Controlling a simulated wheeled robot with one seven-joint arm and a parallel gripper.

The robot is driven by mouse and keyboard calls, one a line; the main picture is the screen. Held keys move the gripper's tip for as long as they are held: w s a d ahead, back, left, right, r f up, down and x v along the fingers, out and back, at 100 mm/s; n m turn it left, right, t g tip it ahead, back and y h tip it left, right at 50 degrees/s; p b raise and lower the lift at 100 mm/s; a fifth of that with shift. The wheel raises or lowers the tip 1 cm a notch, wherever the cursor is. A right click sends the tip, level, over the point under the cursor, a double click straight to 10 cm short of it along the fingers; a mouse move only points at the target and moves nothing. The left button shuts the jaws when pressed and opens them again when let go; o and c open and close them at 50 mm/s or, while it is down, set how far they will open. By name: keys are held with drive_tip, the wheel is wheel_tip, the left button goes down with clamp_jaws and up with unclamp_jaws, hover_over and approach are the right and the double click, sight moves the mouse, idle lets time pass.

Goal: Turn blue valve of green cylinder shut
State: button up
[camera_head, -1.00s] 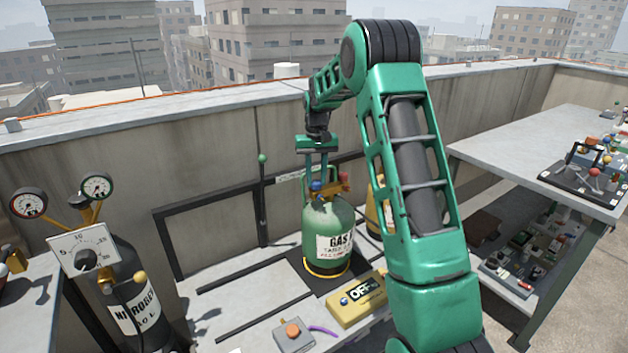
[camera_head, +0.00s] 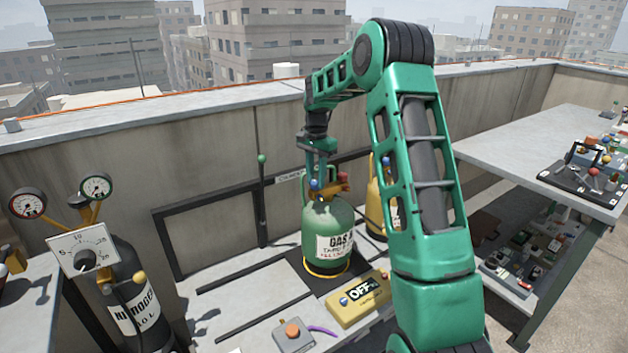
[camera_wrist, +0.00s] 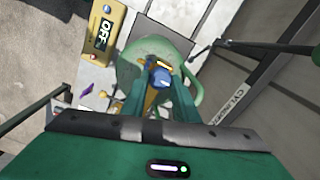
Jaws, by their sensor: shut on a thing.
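The green cylinder (camera_head: 318,222), labelled GAS, stands upright on a dark pad on the bench. Its blue valve (camera_head: 314,184) is at the top, with a red fitting (camera_head: 343,180) to its right. My gripper (camera_head: 321,181) reaches down from above and is shut on the blue valve. In the wrist view the blue valve (camera_wrist: 162,78) shows between the fingertips of my gripper (camera_wrist: 158,84), over the cylinder's green top (camera_wrist: 135,52). The fingers hide part of the valve, and its turn angle cannot be read.
A yellow box (camera_head: 358,298) reading OFF and a grey box with an orange button (camera_head: 294,334) sit in front. A yellow cylinder (camera_head: 376,196) stands behind right. A black nitrogen cylinder (camera_head: 138,303) with gauges is at left. A post with a green knob (camera_head: 262,158) stands by the wall.

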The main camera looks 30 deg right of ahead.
sight(315, 182)
drive_tip(key=shift+w+r+m, duration=0.15)
drive_tip(key=shift+m, duration=0.45)
drive_tip(key=o, duration=1.1)
drive_tip(key=shift+c, duration=0.2)
wheel_tip(315, 182, up, 11)
drive_tip(key=shift+f, duration=0.2)
